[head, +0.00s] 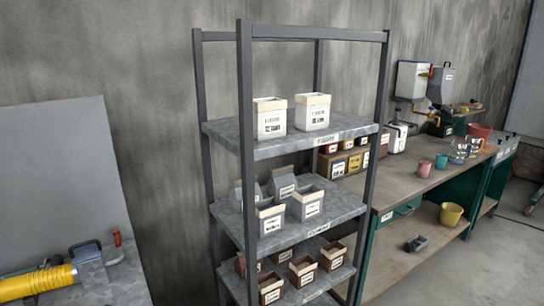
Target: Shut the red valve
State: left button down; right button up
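A small red valve-like fitting (117,239) stands upright on the grey machine (95,275) at the lower left, beside a yellow ribbed hose (38,282). A second small red part (431,70) shows on the wall-side equipment at the back right, near a grey hopper (441,88). It is too small to tell its shape. I cannot tell which of the two is the red valve, nor whether either is open or shut. Neither of my grippers is in view.
A grey metal shelf rack (245,150) with labelled boxes stands in the middle. Behind it to the right is a long workbench (405,183) with cups, a yellow bucket (451,214) below and small tins. A grey panel (60,170) leans at the left. Floor (490,260) is clear at the right.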

aim_at(116, 232)
jog(key=u, duration=1.5)
